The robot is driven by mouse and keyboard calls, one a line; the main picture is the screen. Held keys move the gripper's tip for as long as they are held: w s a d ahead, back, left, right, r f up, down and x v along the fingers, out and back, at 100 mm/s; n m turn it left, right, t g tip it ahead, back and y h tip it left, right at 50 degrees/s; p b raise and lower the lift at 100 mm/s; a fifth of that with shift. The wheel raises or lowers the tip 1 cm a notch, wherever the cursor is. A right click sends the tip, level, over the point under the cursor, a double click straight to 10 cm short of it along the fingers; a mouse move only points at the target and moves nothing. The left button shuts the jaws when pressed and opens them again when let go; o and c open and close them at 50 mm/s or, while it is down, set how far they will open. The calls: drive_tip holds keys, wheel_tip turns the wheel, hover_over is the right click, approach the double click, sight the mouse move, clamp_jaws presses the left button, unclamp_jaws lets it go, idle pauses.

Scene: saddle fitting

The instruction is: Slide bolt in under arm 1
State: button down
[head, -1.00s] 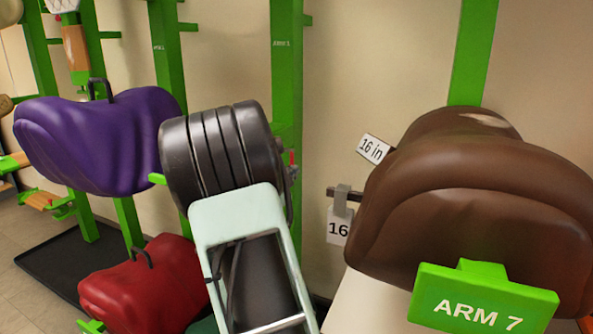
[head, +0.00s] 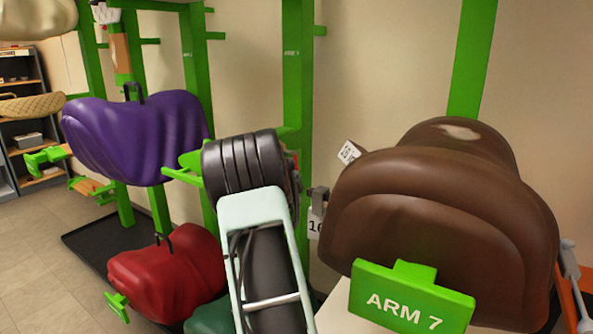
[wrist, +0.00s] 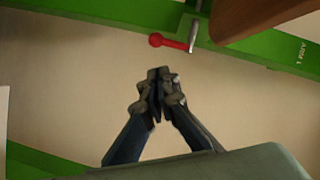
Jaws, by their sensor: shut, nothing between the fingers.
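A small silver pin (wrist: 193,36) stands beside the knob's red shank. The bar carries a small label that seems to read ARM 1. My gripper (wrist: 160,80) is shut and empty. Its fingertips lie just below the knob in the picture, apart from it. In the head view, my own dark arm hides the gripper. A small bit of red (head: 297,159) shows just right of it, by a green upright (head: 297,90).
A brown saddle (head: 440,215) with an ARM 7 sign (head: 412,298) fills the right. Purple (head: 140,135) and red (head: 170,270) saddles hang at left. In the wrist view, a brown piece (wrist: 255,15) overhangs at upper right. A shelf (head: 25,125) stands far left.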

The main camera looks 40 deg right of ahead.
drive_tip(key=p+x, duration=0.1)
drive_tip(key=x, duration=0.9)
drive_tip(key=shift+w, duration=0.15)
